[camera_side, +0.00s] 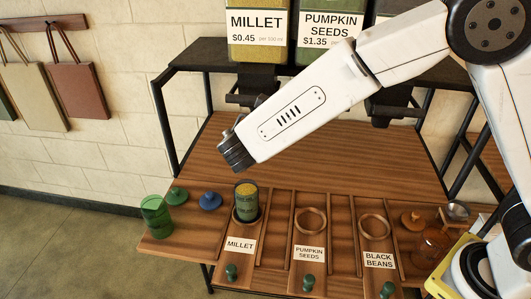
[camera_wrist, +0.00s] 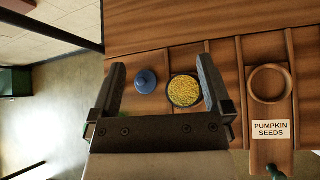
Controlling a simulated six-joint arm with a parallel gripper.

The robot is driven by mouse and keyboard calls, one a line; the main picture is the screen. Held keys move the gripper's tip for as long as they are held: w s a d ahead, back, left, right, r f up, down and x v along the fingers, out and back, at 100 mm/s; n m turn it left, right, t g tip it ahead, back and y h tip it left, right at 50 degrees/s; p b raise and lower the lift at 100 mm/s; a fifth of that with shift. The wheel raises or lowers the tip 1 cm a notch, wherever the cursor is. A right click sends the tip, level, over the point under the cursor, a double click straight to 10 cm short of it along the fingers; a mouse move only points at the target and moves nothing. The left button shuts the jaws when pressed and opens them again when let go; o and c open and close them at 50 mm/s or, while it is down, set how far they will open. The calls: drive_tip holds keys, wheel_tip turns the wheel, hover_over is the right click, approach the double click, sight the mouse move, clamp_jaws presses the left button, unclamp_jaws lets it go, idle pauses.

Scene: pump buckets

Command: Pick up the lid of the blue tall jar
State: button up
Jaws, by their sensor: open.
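A blue lid with a knob (camera_side: 210,201) lies on the wooden counter, left of the millet-filled tall jar (camera_side: 246,206). The jar looks dark, stands open and upright at the millet station, and is full of yellow grain. In the wrist view the blue lid (camera_wrist: 146,81) lies between my fingers in the picture, left of the jar's open top (camera_wrist: 184,91). My gripper (camera_wrist: 160,66) is open and empty, above the counter. In the side view its fingers cannot be made out clearly.
A green lid (camera_side: 177,196) and an open green jar (camera_side: 155,217) stand left of the blue lid. An orange lid (camera_side: 412,219), an orange jar (camera_side: 432,244) and a metal scoop (camera_side: 455,211) are at the right. Wooden rings mark the pumpkin seed (camera_side: 297,222) and black bean (camera_side: 361,228) stations.

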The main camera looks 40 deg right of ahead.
drive_tip(key=w+a+n+t+y, duration=0.1)
drive_tip(key=w+a+n+t, duration=0.25)
drive_tip(key=a+n, duration=0.45)
drive_tip(key=m, duration=0.2)
approach(210, 198)
drive_tip(key=x, duration=0.3)
drive_tip(key=shift+w+d+f, duration=0.1)
drive_tip(key=shift+d+f, duration=0.05)
drive_tip(key=shift+f, duration=0.2)
drive_tip(key=shift+x, duration=3.9)
drive_tip(key=shift+r, duration=0.1)
drive_tip(key=c, duration=1.1)
drive_tip(key=shift+o, duration=0.2)
drive_tip(key=shift+r, duration=0.15)
drive_tip(key=shift+r, duration=4.85)
